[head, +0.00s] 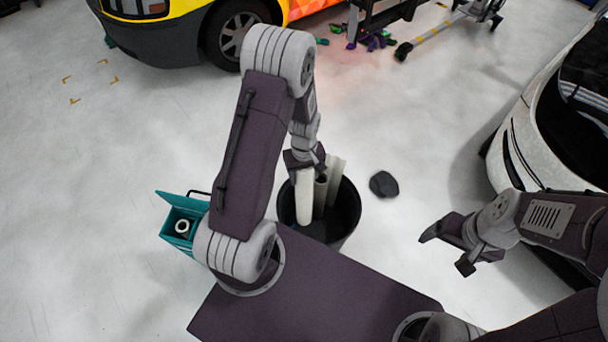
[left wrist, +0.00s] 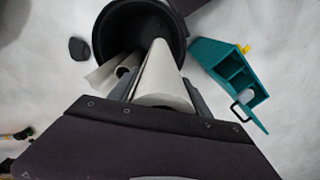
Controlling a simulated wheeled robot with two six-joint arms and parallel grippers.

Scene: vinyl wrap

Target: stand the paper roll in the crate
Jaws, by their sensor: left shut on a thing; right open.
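A white paper roll (head: 304,198) hangs upright from my left gripper (head: 306,164), which is shut on its upper end. In the left wrist view the same roll (left wrist: 163,78) points away toward the black bin (left wrist: 101,36). Its lower end lies over or inside the bin's mouth; I cannot tell how deep. The teal crate (head: 172,242) stands on the floor left of the bin, partly hidden by my left arm. It also shows in the left wrist view (left wrist: 211,60), with compartments inside. My right gripper (head: 448,250) is open and empty at the right.
Other rolls (head: 335,178) lean in the bin (head: 349,211) beside the held one. A dark lump (head: 383,184) lies right of the bin. A white car (head: 545,140) stands at the right.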

